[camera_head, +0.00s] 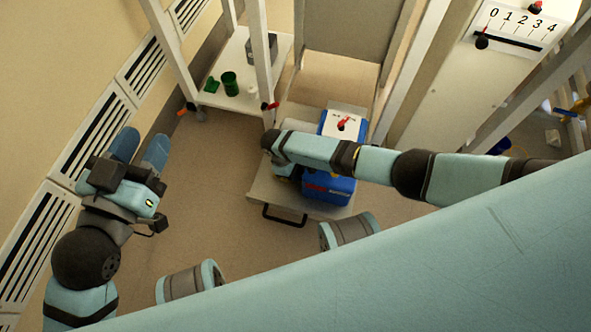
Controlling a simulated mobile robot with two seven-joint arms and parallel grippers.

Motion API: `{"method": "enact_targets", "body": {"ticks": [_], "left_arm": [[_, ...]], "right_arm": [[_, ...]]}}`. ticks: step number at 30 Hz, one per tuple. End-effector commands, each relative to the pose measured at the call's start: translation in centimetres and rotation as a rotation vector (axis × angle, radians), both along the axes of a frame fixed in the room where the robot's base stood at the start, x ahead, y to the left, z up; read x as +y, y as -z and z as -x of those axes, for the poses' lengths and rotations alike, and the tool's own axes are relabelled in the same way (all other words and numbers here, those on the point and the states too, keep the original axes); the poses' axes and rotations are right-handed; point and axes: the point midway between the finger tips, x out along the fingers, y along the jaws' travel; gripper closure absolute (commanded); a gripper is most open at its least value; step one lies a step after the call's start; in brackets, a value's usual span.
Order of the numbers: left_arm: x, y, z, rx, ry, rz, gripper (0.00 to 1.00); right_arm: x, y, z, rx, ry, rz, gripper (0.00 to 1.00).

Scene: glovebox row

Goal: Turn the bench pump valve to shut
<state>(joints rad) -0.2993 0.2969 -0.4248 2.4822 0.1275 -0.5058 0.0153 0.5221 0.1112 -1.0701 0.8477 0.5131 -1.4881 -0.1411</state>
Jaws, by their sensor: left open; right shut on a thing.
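A blue box-shaped pump (330,190) with red lettering stands on a low cart. A white plate (332,130) on its top carries a small red valve handle (344,123) between marks too small to read. My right arm crosses in front of the pump from the right. Its wrist bends down at the pump's left, and my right gripper (284,171) is mostly hidden under the arm. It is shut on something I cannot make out. My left gripper (139,143) is open and empty, well left of the pump, with its two blue fingers apart above the floor.
A white shelf (215,97) at the back left holds a green cup (230,83) and small items. A red and black fitting (269,106) sits by the shelf post. The cart has a dark handle (284,216). A numbered panel (520,28) is at upper right. Floor on the left is clear.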

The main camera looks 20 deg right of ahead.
Motion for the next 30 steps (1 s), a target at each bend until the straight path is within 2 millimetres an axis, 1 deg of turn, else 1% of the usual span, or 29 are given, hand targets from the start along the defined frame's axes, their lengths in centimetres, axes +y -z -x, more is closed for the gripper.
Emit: {"method": "enact_targets", "body": {"ticks": [1,4,8,9,12,20,23,26,28,30], "left_arm": [[-0.1,0.0,0.2,0.023,-0.001,0.01,0.57],[-0.2,1.0,0.7,0.053,-0.005,0.024,0.57],[-0.3,1.1,0.6,0.058,-0.008,0.031,0.57],[-0.3,1.1,0.6,0.056,-0.009,0.031,0.57],[-0.3,0.9,0.5,0.05,-0.009,0.031,0.57],[-0.3,0.8,0.4,0.045,-0.007,0.025,0.57],[-0.3,0.4,0.4,0.049,-0.003,0.026,0.57],[-0.3,-0.2,0.6,0.067,0.003,0.038,0.57],[-0.5,-0.5,0.8,0.099,0.006,0.055,0.57],[-0.8,-0.3,1.4,0.156,0.007,0.085,0.57]], "right_arm": [[0.2,-0.2,0.2,0.003,0.02,-0.001,1.0],[0.1,0.0,0.1,0.001,0.024,0.0,1.0],[0.1,0.0,0.1,0.002,0.023,0.0,1.0],[0.1,0.0,0.1,0.002,0.022,0.0,0.78],[0.1,0.0,0.1,0.002,0.022,0.0,0.59],[0.1,-0.1,0.1,0.0,0.022,0.0,0.59],[0.3,-0.7,-0.1,0.0,0.022,-0.001,0.59],[0.7,-2.2,-0.4,-0.001,0.022,-0.002,0.59],[1.1,-3.6,-0.8,0.0,0.022,-0.001,0.59],[1.6,-5.2,-1.2,-0.001,0.022,-0.002,0.59]]}}
